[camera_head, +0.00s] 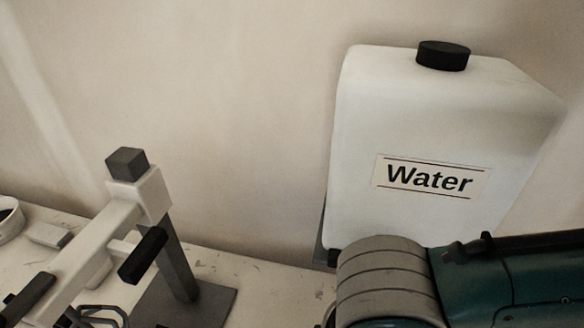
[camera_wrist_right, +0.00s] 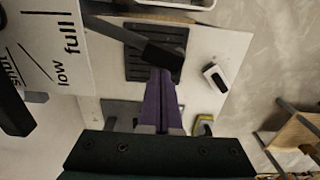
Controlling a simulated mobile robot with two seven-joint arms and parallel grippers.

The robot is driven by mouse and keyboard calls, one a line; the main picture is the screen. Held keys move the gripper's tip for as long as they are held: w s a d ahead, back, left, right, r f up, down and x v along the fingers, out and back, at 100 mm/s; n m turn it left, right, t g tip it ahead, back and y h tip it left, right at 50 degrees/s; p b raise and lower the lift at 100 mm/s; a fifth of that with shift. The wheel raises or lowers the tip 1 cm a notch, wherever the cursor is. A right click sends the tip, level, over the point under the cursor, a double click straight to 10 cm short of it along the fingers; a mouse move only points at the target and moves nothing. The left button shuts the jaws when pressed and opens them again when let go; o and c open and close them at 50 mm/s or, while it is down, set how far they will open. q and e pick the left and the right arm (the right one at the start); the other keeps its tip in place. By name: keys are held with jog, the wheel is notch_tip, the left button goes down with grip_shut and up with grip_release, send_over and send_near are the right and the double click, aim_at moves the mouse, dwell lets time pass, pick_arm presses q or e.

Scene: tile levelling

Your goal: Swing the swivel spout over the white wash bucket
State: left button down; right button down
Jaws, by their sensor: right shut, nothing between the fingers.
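The white water tank (camera_head: 415,120) with a black cap stands at the right of the head view; its scale face (camera_wrist_right: 45,40) shows at the left of the wrist view. The grey swivel spout (camera_wrist_right: 125,37) sticks out beside that face and ends in a black block (camera_wrist_right: 163,56). It lies above a dark slotted grate. My right gripper (camera_wrist_right: 161,72) is shut and empty, its purple fingertips at the black block; I cannot tell if they touch. A pale container rim (camera_wrist_right: 180,3) at the top edge may be the wash bucket, mostly out of frame. My left gripper is not in view.
A stand with a grey post (camera_head: 178,255) and black handles is at the head view's lower left, near a white round container (camera_head: 8,218). In the wrist view, a white block (camera_wrist_right: 215,78) and a yellowish-grey item (camera_wrist_right: 203,125) lie right of my fingers.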

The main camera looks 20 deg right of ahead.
jog(key=shift+s+d, duration=0.1)
jog(key=shift+s, duration=0.15)
jog(key=shift+s+d+r+p, duration=0.15)
jog(key=shift+s+d+p, duration=0.2)
jog(key=shift+s+p, duration=0.15)
jog(key=shift+s+d+p, duration=0.5)
jog(key=shift+s+p, duration=0.05)
jog(key=shift+s+d+p, duration=0.4)
jog(key=shift+s+d, duration=0.15)
jog(key=shift+s, duration=0.1)
